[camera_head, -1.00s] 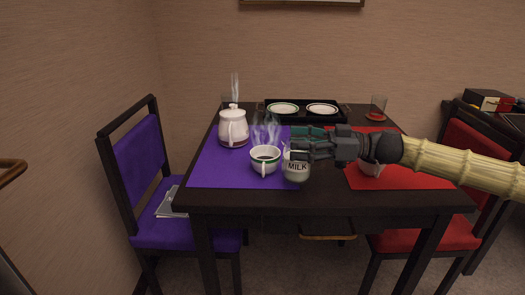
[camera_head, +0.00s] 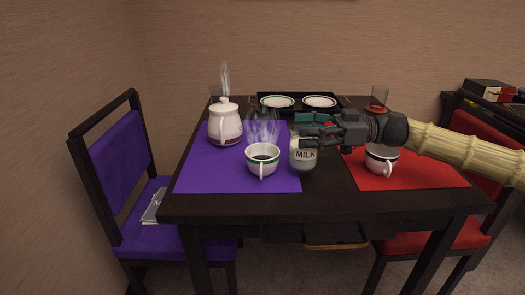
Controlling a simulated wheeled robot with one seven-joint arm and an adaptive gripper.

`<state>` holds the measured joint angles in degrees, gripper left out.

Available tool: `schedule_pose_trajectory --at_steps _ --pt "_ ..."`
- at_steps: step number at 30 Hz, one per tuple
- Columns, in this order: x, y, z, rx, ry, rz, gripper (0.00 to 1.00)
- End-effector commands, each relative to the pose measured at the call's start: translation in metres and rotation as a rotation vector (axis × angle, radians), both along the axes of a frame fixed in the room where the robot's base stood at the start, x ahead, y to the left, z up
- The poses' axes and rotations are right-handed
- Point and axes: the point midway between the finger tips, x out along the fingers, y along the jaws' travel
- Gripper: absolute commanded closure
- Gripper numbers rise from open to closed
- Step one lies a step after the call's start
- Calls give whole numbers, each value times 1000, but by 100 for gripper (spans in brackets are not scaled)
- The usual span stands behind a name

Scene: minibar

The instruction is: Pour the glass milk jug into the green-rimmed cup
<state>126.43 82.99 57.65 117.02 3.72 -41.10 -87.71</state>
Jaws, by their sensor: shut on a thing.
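The glass milk jug (camera_head: 303,156), marked MILK, is upright beside the purple mat's right edge. My gripper (camera_head: 308,137) reaches in from the right and is shut on the jug near its top. The gripper hides part of the jug's top. I cannot tell whether the jug's base touches the table. The green-rimmed cup (camera_head: 263,156) stands on the purple mat just left of the jug, with dark liquid in it and steam above it. Its handle points toward me.
A steaming white pot (camera_head: 225,124) stands on the purple mat (camera_head: 215,176) at back left. Another white cup (camera_head: 381,160) stands on the red mat (camera_head: 428,172). A dark tray (camera_head: 299,108) with two plates and a glass (camera_head: 379,98) stand at the back. The table's front strip (camera_head: 330,201) is clear.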

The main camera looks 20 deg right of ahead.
Motion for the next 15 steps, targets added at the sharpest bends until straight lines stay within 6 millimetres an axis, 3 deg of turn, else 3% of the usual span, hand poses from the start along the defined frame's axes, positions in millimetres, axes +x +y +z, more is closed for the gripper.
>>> schedule_pose_trajectory --at_steps 15 --pt "3 13 33 -111 32 2 99"
